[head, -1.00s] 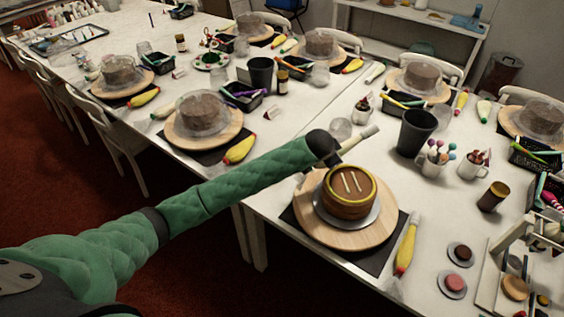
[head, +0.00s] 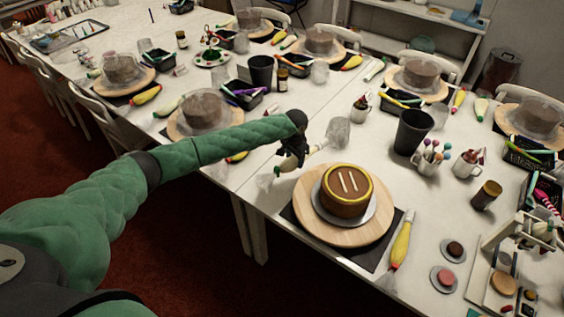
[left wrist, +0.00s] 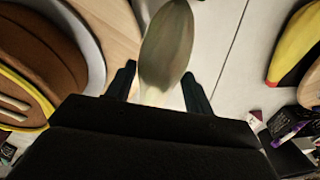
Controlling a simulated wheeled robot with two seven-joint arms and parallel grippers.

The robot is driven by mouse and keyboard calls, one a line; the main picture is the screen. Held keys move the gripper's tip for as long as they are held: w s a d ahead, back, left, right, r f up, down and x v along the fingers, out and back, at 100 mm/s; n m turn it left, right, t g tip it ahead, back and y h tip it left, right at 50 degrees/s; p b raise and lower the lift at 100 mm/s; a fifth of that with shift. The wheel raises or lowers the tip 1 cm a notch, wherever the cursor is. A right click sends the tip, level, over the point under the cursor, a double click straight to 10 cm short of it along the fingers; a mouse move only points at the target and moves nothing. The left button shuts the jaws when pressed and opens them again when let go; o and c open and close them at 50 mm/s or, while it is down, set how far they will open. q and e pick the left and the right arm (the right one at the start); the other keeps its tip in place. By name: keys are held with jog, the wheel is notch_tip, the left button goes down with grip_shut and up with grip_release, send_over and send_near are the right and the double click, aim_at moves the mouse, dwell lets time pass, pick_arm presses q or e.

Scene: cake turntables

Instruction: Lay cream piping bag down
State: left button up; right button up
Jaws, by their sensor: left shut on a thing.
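My left gripper (head: 291,150) is left of and behind the decorated cake in the head view. It is shut on the cream piping bag (head: 316,148), mostly hidden by the gripper, with a pale end pointing right. In the left wrist view the bag (left wrist: 167,45) sits between the two fingers (left wrist: 160,88), its pale body over the white table (head: 255,185). I cannot tell whether the bag touches the table. The brown cake (head: 345,205) with a yellow rim and two cream lines stands on a wooden turntable (head: 318,231). My right gripper is not in view.
A yellow piping bag (head: 401,243) lies right of the turntable. A clear cup (head: 338,133) stands close behind the gripper, and a black cup (head: 411,132) farther right. Another covered cake (head: 203,108) stands behind my arm. Bare table shows left of the turntable.

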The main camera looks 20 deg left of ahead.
aim_at(282, 164)
pick_arm(q)
jog(key=shift+n+g, duration=0.4)
jog(key=shift+n, duration=0.1)
jog(key=a, duration=0.1)
jog(key=s+a+f, duration=0.2)
jog(key=a, duration=0.1)
jog(key=shift+s, duration=0.2)
jog(key=shift+s+a+f, duration=0.1)
jog(key=shift+a, duration=0.05)
notch_tip(282, 164, down, 3)
jog(key=shift+r+b, duration=0.15)
jog(key=shift+b, duration=0.9)
jog(key=shift+f+b, duration=0.95)
jog(key=shift+f, duration=0.15)
jog(key=shift+f+b, duration=0.6)
jog(key=shift+f, duration=0.3)
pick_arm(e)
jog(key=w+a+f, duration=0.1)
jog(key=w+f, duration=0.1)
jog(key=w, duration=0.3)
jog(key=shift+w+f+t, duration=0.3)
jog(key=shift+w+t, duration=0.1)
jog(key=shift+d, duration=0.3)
